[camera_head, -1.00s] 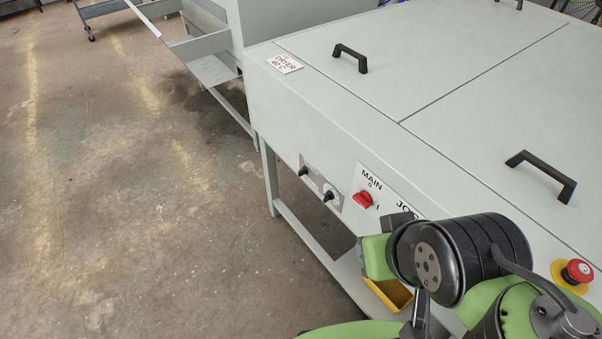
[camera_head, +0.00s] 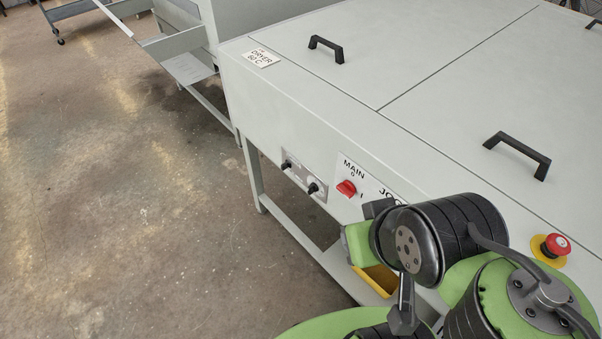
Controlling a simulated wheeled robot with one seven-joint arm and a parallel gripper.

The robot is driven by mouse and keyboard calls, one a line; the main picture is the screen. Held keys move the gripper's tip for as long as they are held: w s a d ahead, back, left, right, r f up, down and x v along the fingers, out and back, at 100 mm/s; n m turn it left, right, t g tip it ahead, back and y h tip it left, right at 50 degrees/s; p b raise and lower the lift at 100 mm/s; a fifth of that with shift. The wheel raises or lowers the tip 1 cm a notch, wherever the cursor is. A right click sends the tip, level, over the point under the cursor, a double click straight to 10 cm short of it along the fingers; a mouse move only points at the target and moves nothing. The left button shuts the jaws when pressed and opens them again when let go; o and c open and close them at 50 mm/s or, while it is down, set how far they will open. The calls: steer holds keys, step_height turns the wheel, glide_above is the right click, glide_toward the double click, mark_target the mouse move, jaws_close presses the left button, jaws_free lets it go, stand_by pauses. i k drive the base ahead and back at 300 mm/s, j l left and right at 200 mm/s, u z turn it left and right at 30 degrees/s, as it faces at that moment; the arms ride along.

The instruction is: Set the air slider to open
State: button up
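No part labelled as an air slider can be read in this view. A small grey panel (camera_head: 304,174) on the front side of the pale grey machine (camera_head: 300,112) carries two black knobs or levers, the left one (camera_head: 287,165) and the right one (camera_head: 313,188). Their markings are too small to read, so I cannot tell whether either is the air slider. My folded black and green arm covers the lower right of the picture, to the right of the panel and apart from it. My gripper's fingertips cannot be made out.
A red MAIN switch (camera_head: 346,188) sits right of the panel, above a yellow bin (camera_head: 380,279). A red emergency stop (camera_head: 555,245) is near my arm. Black handles (camera_head: 326,48) stand on the lids. The concrete floor (camera_head: 130,220) at left is clear.

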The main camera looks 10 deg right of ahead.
mark_target(287, 164)
steer(key=i+j+u, duration=0.1)
steer(key=u, duration=0.35)
steer(key=i+u, duration=0.2)
steer(key=u, duration=0.3)
steer(key=i+u, duration=0.2)
steer(key=u, duration=0.25)
steer(key=i+u, duration=0.15)
steer(key=u, duration=0.3)
steer(key=i+l+u, duration=0.15)
steer(key=u, duration=0.35)
